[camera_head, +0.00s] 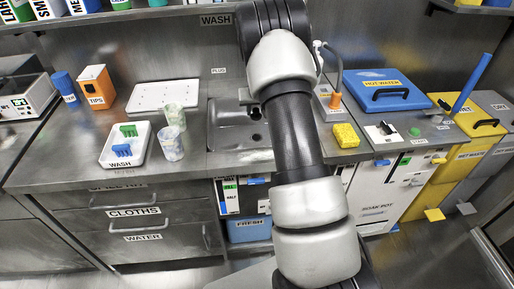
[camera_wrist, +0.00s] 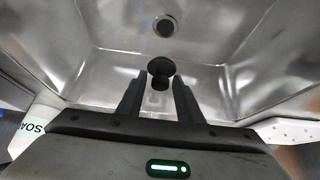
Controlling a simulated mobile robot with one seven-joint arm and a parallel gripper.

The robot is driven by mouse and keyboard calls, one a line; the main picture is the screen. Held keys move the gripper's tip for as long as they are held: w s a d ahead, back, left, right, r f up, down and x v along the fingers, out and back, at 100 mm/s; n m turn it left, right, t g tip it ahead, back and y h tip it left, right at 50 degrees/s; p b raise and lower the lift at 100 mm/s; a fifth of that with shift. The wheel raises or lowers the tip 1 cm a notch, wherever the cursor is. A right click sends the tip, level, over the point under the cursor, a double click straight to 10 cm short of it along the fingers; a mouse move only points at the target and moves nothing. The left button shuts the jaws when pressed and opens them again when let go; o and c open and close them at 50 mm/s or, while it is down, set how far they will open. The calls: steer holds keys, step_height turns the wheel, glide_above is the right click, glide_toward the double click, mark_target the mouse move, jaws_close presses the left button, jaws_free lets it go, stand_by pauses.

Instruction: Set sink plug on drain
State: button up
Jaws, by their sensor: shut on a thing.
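The sink plug (camera_wrist: 160,73) is a small black knobbed piece between my fingertips in the wrist view. My gripper (camera_wrist: 158,92) is shut on it, with the fingers at either side of its stem. The drain (camera_wrist: 166,27) is a round dark opening in the metal basin floor, just beyond the plug and apart from it in the picture. The plug's height above the floor is hard to tell. In the head view, the steel sink (camera_head: 228,139) is partly covered by my arm, and my gripper is hidden there.
Left of the sink stand two speckled cups (camera_head: 170,144), a white wash tray (camera_head: 111,160) with green and blue pieces, and a white board (camera_head: 164,94). A yellow sponge (camera_head: 346,135) and the blue hot-water lid (camera_head: 388,90) are on the right. Basin walls surround my gripper.

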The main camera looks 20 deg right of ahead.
step_height(320, 180, down, 10)
steer(key=shift+r+b, duration=0.1)
steer(key=shift+b, duration=1)
steer(key=shift+f, duration=0.2)
steer(key=shift+f, duration=0.15)
steer(key=o, duration=1.1)
steer(key=shift+c, duration=0.2)
steer(key=shift+r, duration=0.2)
